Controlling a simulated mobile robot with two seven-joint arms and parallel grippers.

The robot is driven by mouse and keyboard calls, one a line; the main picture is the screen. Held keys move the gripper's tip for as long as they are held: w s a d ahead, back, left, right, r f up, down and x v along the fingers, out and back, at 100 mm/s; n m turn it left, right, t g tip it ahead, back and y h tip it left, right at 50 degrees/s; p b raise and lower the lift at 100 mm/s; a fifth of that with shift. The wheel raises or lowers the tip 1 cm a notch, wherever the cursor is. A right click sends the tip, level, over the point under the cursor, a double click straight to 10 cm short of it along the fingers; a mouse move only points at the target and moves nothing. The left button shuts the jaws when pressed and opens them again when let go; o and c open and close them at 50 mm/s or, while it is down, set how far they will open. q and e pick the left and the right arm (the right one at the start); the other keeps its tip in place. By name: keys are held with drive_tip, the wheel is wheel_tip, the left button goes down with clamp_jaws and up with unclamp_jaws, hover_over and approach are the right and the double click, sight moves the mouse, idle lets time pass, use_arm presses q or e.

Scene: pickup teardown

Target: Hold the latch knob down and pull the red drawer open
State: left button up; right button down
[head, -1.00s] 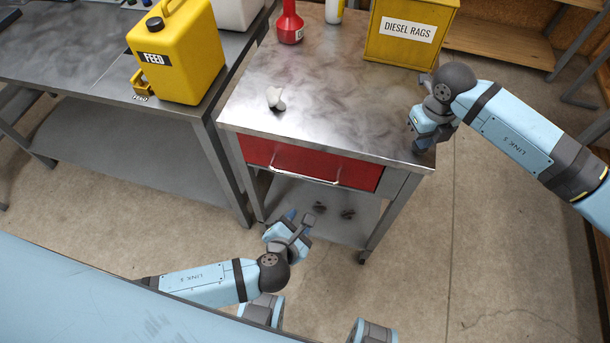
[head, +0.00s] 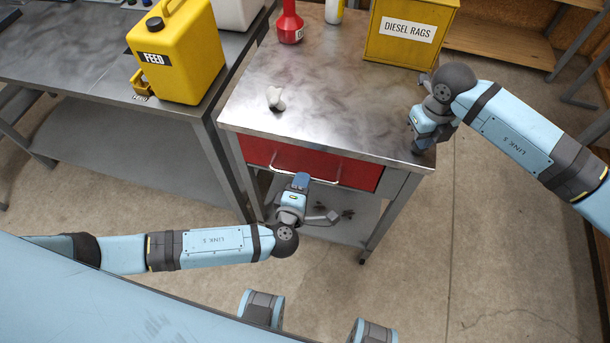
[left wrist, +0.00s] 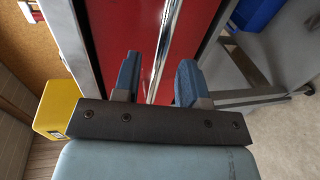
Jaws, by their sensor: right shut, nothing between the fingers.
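The red drawer (head: 266,153) sits under the metal worktop and looks shut. Its chrome bar handle (head: 330,180) runs across the front; the handle also shows in the left wrist view (left wrist: 172,28). My left gripper (head: 301,180) is at the middle of the handle. In the left wrist view its two blue fingers (left wrist: 156,80) are apart, with the handle lying between them in the picture; I cannot tell if they touch it. My right gripper (head: 418,149) is shut and empty at the worktop's right front corner. I cannot make out the latch knob; the right gripper may hide it.
The worktop (head: 340,105) carries a small whitish object (head: 275,98), a red bottle (head: 290,24) and a yellow diesel rags box (head: 408,35). A workbench with a yellow feed can (head: 175,55) stands at the left. A lower shelf (head: 345,228) lies below the drawer.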

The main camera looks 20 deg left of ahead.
use_arm(q)
drive_tip(key=shift+x, duration=1.65)
clamp_jaws()
drive_tip(key=f+v, duration=0.1)
drive_tip(key=v, duration=0.7)
drive_tip(key=shift+s+f, duration=0.35)
drive_tip(key=shift+s, duration=0.05)
unclamp_jaws()
drive_tip(key=shift+r, duration=0.1)
